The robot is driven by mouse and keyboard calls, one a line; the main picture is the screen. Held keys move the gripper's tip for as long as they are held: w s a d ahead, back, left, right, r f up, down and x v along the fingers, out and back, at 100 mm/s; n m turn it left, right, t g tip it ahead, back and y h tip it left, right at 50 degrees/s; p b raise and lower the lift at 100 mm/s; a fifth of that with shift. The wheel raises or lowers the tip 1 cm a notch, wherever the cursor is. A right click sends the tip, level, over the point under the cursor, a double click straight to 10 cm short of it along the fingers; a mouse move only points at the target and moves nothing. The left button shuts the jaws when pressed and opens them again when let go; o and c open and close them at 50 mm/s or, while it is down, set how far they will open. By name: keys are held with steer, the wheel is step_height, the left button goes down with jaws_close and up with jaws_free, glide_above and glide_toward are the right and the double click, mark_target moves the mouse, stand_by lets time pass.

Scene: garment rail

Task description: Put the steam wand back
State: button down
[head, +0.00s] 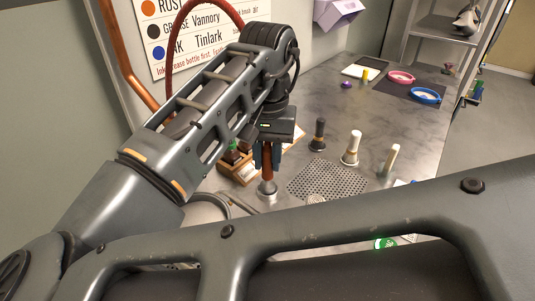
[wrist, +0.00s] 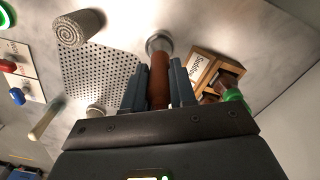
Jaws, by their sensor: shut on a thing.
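The thing in my gripper is an upright reddish-brown handle, which looks like the steam wand (head: 267,174). A silver metal collar is at its lower end. My gripper (head: 267,155) is shut on its upper part, above the grey worktop. In the wrist view, the blue-grey fingers of my gripper (wrist: 160,82) stand on both sides of the brown wand (wrist: 159,66), with the silver end beyond them. Whether that end rests in a holder or just on the worktop, I cannot tell.
A wooden box (wrist: 200,72) with a label and bottles stands close beside the wand. A perforated plate (head: 328,181) lies to the right. Several upright brushes or bottles stand around it, including a dark one (head: 318,134). Pink (head: 400,78) and blue (head: 425,95) bowls are farther back.

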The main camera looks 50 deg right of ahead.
steer(key=shift+f, duration=0.3)
stand_by(0.6)
steer(key=c, duration=0.8)
jaws_free()
steer(key=o, duration=0.3)
steer(key=shift+r, duration=0.1)
steer(key=shift+r+p, duration=3.65)
steer(key=shift+r, duration=0.05)
